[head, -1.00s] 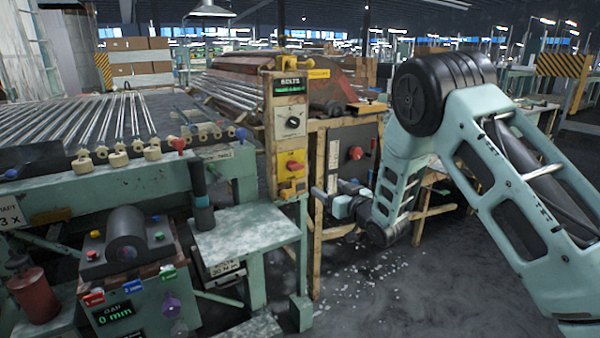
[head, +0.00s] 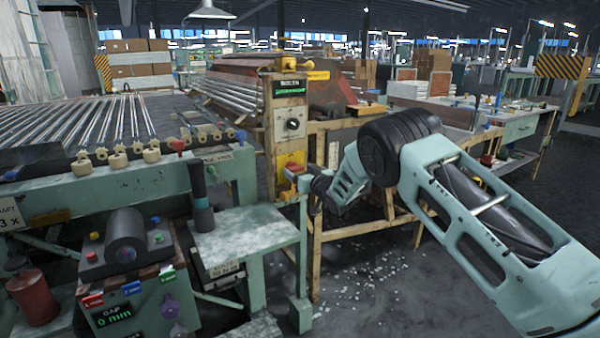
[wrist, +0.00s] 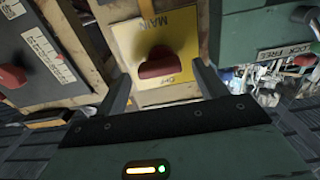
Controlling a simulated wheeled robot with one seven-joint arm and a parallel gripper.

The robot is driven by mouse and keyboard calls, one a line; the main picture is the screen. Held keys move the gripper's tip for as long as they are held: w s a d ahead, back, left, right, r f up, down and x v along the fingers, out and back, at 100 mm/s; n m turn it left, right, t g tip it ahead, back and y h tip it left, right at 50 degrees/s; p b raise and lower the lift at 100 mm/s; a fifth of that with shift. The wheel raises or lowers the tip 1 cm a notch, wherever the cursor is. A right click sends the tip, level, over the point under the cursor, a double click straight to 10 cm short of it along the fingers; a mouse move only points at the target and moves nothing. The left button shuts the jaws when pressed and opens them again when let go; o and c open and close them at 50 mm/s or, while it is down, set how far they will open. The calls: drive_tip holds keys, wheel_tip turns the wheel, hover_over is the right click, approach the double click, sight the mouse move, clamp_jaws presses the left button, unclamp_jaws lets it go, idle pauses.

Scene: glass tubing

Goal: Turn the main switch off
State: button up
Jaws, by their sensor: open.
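The main switch is a red knob (wrist: 155,66) on a yellow plate (wrist: 180,38) lettered MAIN and OFF in the wrist view. The yellow plate (head: 288,158) also shows on the post in the head view, partly hidden by my gripper. My gripper (wrist: 161,74) is open, with one finger on each side of the red knob and nothing held. Whether the fingers touch the knob, I cannot tell. In the head view my gripper (head: 298,183) is small, close in front of the plate.
A panel with a black knob (head: 293,124) sits above on the same post. In the wrist view another red knob (wrist: 12,77) is on a dark panel at left, and a green box (wrist: 262,28) is at right. A green table (head: 240,232) stands left of my gripper.

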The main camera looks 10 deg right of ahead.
drive_tip(key=shift+w+a, duration=0.1)
drive_tip(key=shift+w, duration=0.05)
drive_tip(key=c, duration=1)
